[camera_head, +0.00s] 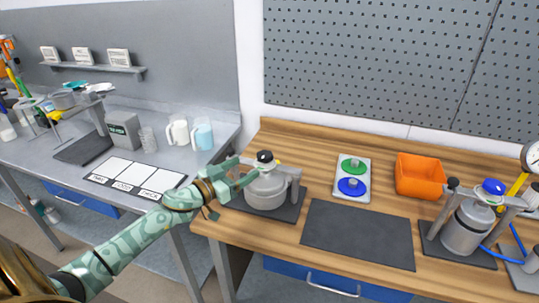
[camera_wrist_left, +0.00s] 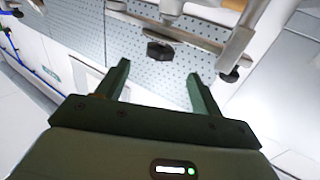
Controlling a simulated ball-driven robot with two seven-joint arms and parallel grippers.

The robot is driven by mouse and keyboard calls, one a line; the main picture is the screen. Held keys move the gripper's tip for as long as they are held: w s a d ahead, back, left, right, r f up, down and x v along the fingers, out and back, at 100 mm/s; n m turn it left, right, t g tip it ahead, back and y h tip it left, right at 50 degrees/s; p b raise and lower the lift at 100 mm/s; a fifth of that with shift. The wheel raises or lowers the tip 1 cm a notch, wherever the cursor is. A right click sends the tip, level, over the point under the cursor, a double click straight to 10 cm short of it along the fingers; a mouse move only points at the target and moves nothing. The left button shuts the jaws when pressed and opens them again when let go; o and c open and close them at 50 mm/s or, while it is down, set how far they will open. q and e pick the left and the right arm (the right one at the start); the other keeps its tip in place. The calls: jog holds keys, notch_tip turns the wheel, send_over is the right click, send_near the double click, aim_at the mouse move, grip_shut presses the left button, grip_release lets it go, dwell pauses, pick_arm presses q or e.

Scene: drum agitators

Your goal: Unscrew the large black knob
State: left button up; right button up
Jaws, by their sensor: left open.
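A grey rounded vessel (camera_head: 266,187) stands on a dark mat near the left end of the wooden bench, inside a grey metal frame. A black knob (camera_head: 265,156) sits on top of it. In the left wrist view a large faceted black knob (camera_wrist_left: 160,51) lies just beyond the fingertips, between their lines. A smaller black knob (camera_wrist_left: 229,75) shows to its right. My left gripper (camera_head: 248,171) reaches in from the left beside the vessel's top. Its fingers (camera_wrist_left: 158,72) are open and empty, apart from the knob. My right gripper is not in view.
A second vessel (camera_head: 464,228) with a blue top stands at the right. Between them are an empty dark mat (camera_head: 357,235), a panel with green and blue buttons (camera_head: 365,198) and an orange bin (camera_head: 420,176). A grey bench (camera_head: 215,147) with mugs stands left.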

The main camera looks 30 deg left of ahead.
aim_at(269, 151)
pick_arm(q)
jog(key=b+x, duration=0.2)
jog(key=x, duration=0.9)
jog(key=shift+w, duration=0.2)
jog(key=c, duration=1)
